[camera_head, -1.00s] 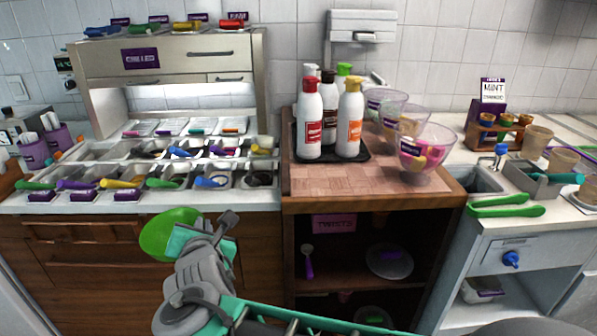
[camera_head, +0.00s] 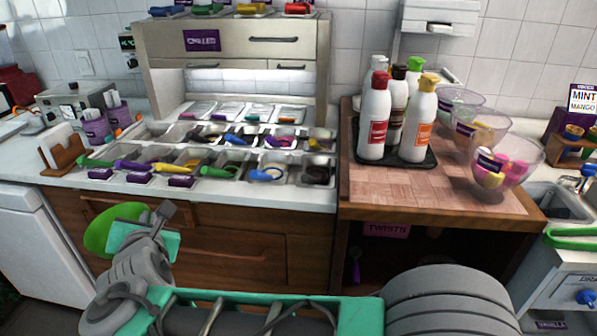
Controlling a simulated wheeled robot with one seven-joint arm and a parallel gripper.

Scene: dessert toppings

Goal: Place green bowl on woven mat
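The green bowl (camera_head: 96,234) is at the lower left, tilted on its side in front of the wooden cabinet front. My gripper (camera_head: 122,226) is at the bowl's right side and appears shut on it; the fingertips are mostly hidden. The bowl is held in the air, below the counter edge. The woven mat (camera_head: 440,192), pinkish brown, covers the top of the wooden stand at the right, well to the right of my gripper and higher in the picture.
A black tray (camera_head: 425,163) with several sauce bottles stands on the mat's back part. Clear bowls, the nearest with colourful pieces (camera_head: 505,168), line its right side. The mat's front left is bare. Topping bins (camera_head: 240,148) fill the left counter.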

